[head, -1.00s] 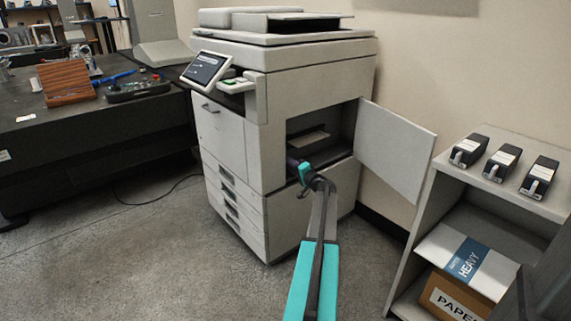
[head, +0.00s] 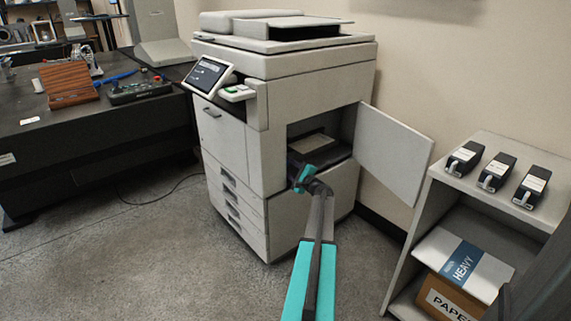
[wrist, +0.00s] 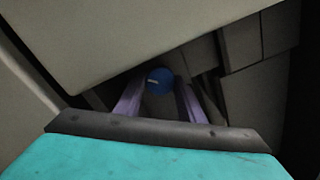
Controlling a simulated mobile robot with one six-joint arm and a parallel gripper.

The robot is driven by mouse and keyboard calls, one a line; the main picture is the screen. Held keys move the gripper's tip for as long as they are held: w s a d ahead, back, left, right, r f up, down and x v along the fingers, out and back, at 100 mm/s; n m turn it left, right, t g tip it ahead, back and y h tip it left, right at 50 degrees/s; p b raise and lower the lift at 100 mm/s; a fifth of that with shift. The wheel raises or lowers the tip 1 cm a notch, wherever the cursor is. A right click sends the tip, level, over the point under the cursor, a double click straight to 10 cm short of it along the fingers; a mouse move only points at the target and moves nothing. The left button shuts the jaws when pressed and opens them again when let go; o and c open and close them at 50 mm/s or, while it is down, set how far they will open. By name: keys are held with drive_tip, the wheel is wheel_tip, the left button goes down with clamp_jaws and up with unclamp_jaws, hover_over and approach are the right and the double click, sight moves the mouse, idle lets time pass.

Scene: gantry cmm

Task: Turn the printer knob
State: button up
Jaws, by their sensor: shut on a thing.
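The printer (head: 285,100) stands at the middle of the head view with its side door (head: 395,155) swung open to the right. My gripper (head: 297,180) reaches into the open side bay; its fingertips are hidden there in the head view. In the wrist view, the blue round knob (wrist: 159,81) with a pale mark sits between the two purple fingers of my gripper (wrist: 160,90). The fingers are shut on it. The pale mark lies nearly level. The knob does not show in the head view.
A dark tray with a pale sheet (head: 315,144) sits inside the bay above my gripper. A shelf (head: 462,195) with several dark cartridges and a paper box (head: 453,300) stands at the right. A dark bench (head: 90,125) is at the left.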

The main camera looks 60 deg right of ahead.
drive_tip(key=shift+w+a+r+m+p, duration=0.15)
drive_tip(key=shift+m+p, duration=0.15)
drive_tip(key=shift+m, duration=0.25)
drive_tip(key=shift+w+a+m+p, duration=0.1)
drive_tip(key=shift+m+p, duration=0.2)
drive_tip(key=shift+m, duration=0.25)
drive_tip(key=o, duration=1)
drive_tip(key=shift+d, duration=0.1)
drive_tip(key=shift+o, duration=0.2)
drive_tip(key=shift+s, duration=0.15)
drive_tip(key=shift+s, duration=0.1)
drive_tip(key=p+v, duration=0.1)
drive_tip(key=v, duration=1.2)
drive_tip(key=shift+s, duration=0.3)
